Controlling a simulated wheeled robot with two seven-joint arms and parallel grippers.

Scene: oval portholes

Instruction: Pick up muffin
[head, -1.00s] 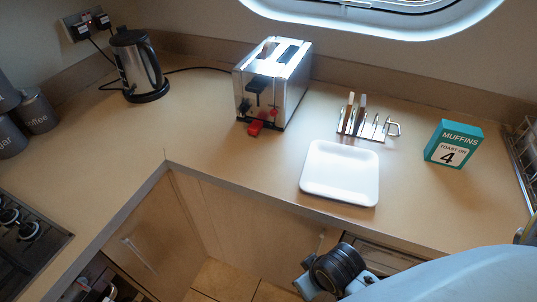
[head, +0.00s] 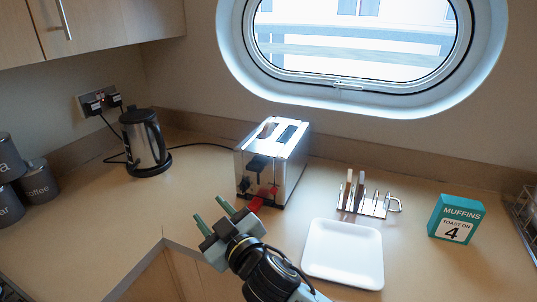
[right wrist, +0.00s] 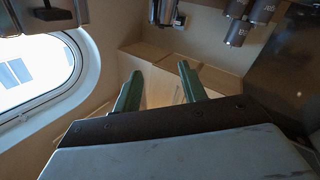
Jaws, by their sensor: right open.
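The teal box marked "MUFFINS, TOAST ON 4" (head: 457,219) stands upright at the right of the counter in the head view. My right gripper (head: 210,210) is open and empty, in front of the toaster (head: 272,160) and left of the white plate (head: 343,256). Its two green fingers stand apart in the right wrist view (right wrist: 160,80). No loose muffin is seen on the plate. My left gripper is not in view.
A kettle (head: 144,143) stands at the back left, with dark canisters (head: 38,182) at the far left. A wire rack (head: 526,222) is at the right edge. An oval window (head: 345,110) is above the counter.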

